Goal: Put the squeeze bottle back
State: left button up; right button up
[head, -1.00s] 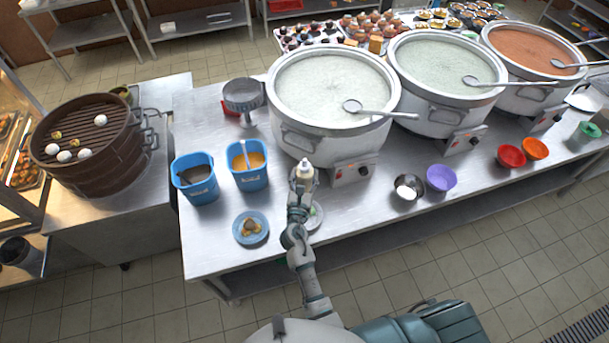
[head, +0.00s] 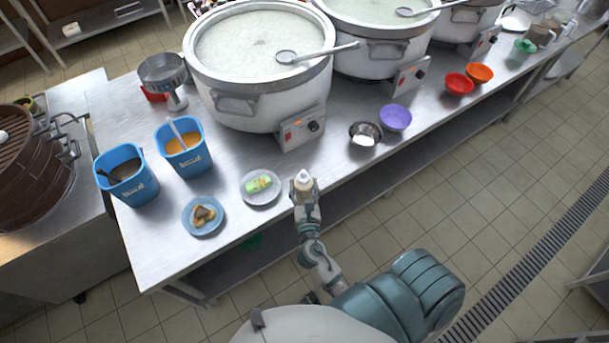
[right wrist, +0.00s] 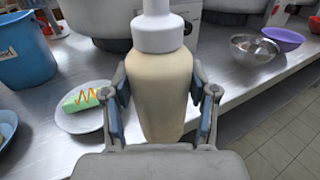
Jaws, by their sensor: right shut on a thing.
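The squeeze bottle (head: 303,184) has a white cap and a cream-coloured body. My right gripper (head: 305,197) is shut on it and holds it upright at the front edge of the steel table. In the right wrist view the bottle (right wrist: 160,85) stands between the two fingers of my right gripper (right wrist: 162,110). Its base is hidden by the gripper, so I cannot tell whether it touches the table. My left gripper is not in view.
A plate with a green item (head: 261,200) lies left of the bottle, and a blue plate with food (head: 203,229) further left. Blue tubs (head: 137,192), a large stockpot (head: 262,105), a metal bowl (head: 365,141) and a purple bowl (head: 396,118) surround a strip of clear tabletop.

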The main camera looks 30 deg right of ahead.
jog(key=shift+s+d+f, duration=0.1)
jog(key=shift+d+f, duration=0.1)
jog(key=shift+f, duration=0.05)
jog(key=w+d+f, duration=0.1)
jog(key=w+d, duration=0.1)
jog(key=w, duration=0.2)
jog(key=w+d+f+b, duration=0.1)
jog(key=w+d+f, duration=0.1)
jog(key=w+d, duration=0.1)
jog(key=w+d+f, duration=0.2)
jog(key=w+d, duration=0.1)
jog(key=w, duration=0.3)
jog(key=shift+w, duration=0.1)
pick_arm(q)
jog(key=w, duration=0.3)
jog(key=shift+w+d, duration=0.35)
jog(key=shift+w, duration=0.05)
pick_arm(e)
jog(key=shift+r, duration=0.1)
